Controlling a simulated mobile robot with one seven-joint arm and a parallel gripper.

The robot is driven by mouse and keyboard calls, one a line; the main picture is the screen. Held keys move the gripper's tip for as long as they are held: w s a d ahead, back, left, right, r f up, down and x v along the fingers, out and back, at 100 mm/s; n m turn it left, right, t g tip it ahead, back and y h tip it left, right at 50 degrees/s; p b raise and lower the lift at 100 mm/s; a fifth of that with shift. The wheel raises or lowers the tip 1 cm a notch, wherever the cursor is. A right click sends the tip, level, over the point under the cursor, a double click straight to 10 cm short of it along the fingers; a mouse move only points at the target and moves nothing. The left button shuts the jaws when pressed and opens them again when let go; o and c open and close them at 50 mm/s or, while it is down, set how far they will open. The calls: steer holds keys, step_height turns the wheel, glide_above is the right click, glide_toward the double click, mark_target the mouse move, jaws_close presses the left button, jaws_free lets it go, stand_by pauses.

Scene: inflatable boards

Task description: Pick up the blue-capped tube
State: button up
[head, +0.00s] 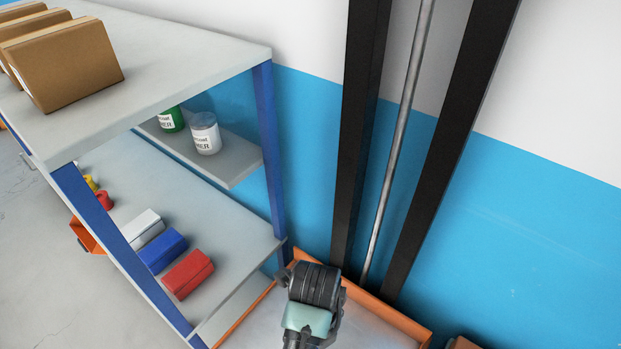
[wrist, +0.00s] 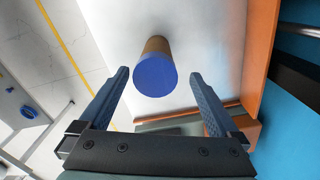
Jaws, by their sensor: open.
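The blue-capped tube (wrist: 155,75) shows in the wrist view, with its round blue cap facing the camera and its brown body running away behind it. My gripper (wrist: 159,73) is open, with one dark blue finger to the left of the tube and one to the right. The cap appears between the fingertips in the picture, with a gap on both sides; I cannot tell how far beyond the tips it is. In the head view my arm's dark wrist part is over the orange-edged surface, and the tube and fingers are hidden there.
A pale surface with an orange rim (head: 403,319) lies under my arm. The rim (wrist: 262,50) runs along the right in the wrist view. A shelf (head: 175,70) with blue posts stands left, holding cardboard boxes (head: 70,65), cans (head: 205,133) and coloured blocks (head: 187,272).

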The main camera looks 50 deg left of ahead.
steer(key=shift+s+a+f+p, duration=0.15)
steer(key=shift+f+p, duration=0.35)
steer(key=shift+f, duration=1.3)
steer(key=shift+s+a+f+p, duration=0.15)
steer(key=shift+f+p, duration=0.3)
steer(key=shift+f, duration=1.3)
jaws_close()
